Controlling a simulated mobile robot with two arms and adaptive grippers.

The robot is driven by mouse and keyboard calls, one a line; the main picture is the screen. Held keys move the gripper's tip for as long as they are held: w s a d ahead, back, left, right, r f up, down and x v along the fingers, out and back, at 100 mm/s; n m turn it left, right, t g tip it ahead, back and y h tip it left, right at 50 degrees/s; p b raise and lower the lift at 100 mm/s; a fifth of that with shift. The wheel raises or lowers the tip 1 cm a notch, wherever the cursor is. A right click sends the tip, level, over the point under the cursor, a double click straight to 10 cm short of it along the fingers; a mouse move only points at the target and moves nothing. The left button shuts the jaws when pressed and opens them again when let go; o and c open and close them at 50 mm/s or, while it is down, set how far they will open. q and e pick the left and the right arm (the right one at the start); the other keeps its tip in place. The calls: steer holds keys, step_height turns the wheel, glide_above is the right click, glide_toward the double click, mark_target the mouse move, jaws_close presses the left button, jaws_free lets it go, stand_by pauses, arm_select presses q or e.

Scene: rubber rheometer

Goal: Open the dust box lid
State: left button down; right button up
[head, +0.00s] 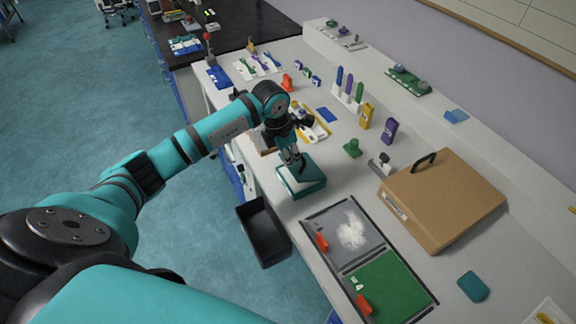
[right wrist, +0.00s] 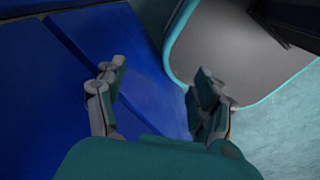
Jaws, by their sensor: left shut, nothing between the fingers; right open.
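A tan box (head: 440,200) with a black handle on its top and a small label on its front side stands shut on the bench at the right. A small teal box (head: 303,188) with a pale patch on top sits near the bench's front edge. No readable marking tells which one is the dust box. My left gripper (head: 297,164) is shut and empty, pointing down just over the teal box; I cannot tell whether it touches it. My right gripper (right wrist: 158,84) is open and empty in the right wrist view, with blue panels and a teal-edged grey surface beyond it.
A black open bin (head: 264,232) hangs at the bench front. A framed grey and green mat (head: 390,285) with white powder and red-orange pieces lies nearer. Purple and yellow upright holders (head: 389,131) and a green piece (head: 352,148) stand behind the left gripper.

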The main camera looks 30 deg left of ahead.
arm_select(q)
steer(key=w+r+b, duration=0.1)
steer(key=w+d+r+b, duration=0.1)
steer(key=w, duration=0.1)
steer(key=w+d+b, duration=0.1)
steer(key=shift+w+d+r+b, duration=0.2)
steer(key=shift+r+b, duration=0.1)
steer(key=shift+r, duration=0.1)
steer(key=w+d+b, duration=0.4)
steer(key=w+b, duration=0.1)
steer(key=w, duration=0.2)
steer(key=shift+w+f+b, duration=0.15)
steer(key=shift+w+b, duration=0.05)
steer(key=shift+b, duration=0.2)
steer(key=shift+w+d, duration=0.1)
steer(key=shift+d, duration=0.05)
